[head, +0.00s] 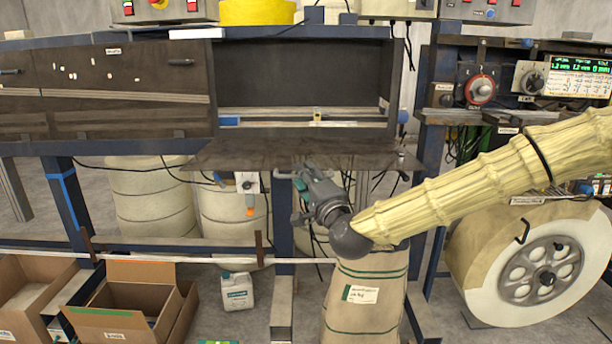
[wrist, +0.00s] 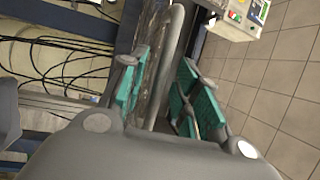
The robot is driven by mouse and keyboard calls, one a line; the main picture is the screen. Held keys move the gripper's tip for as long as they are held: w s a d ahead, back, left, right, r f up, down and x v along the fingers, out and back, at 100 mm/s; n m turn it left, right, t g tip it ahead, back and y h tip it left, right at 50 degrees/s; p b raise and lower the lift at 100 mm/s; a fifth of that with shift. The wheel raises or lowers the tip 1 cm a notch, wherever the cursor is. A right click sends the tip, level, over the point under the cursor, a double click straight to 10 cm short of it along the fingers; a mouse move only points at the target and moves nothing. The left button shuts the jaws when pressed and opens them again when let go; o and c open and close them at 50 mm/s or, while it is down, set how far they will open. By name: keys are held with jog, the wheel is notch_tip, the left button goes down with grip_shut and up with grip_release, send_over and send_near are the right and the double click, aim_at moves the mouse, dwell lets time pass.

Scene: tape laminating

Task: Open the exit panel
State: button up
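A dark panel (head: 265,153) is folded down to about level below a wide opening (head: 300,75) in the machine, and I take it as the exit panel. My gripper (head: 303,182) is at the panel's front edge, near its middle. In the wrist view, my gripper's two green-padded fingers (wrist: 165,92) stand apart, on either side of a grey bar (wrist: 174,45), which looks like the panel's handle. I see a gap beside the bar and no clear grip on it. The panel's dark, shiny face (wrist: 150,50) shows beside the bar.
A closed dark panel (head: 130,75) lies to the left of the opening. A sack (head: 365,300) stands below my arm, with a large roll (head: 535,262) to the right. Cardboard boxes (head: 125,310) and a white jug (head: 237,291) are on the floor.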

jog(key=shift+w+a, duration=0.15)
jog(key=shift+w, duration=0.2)
grip_shut()
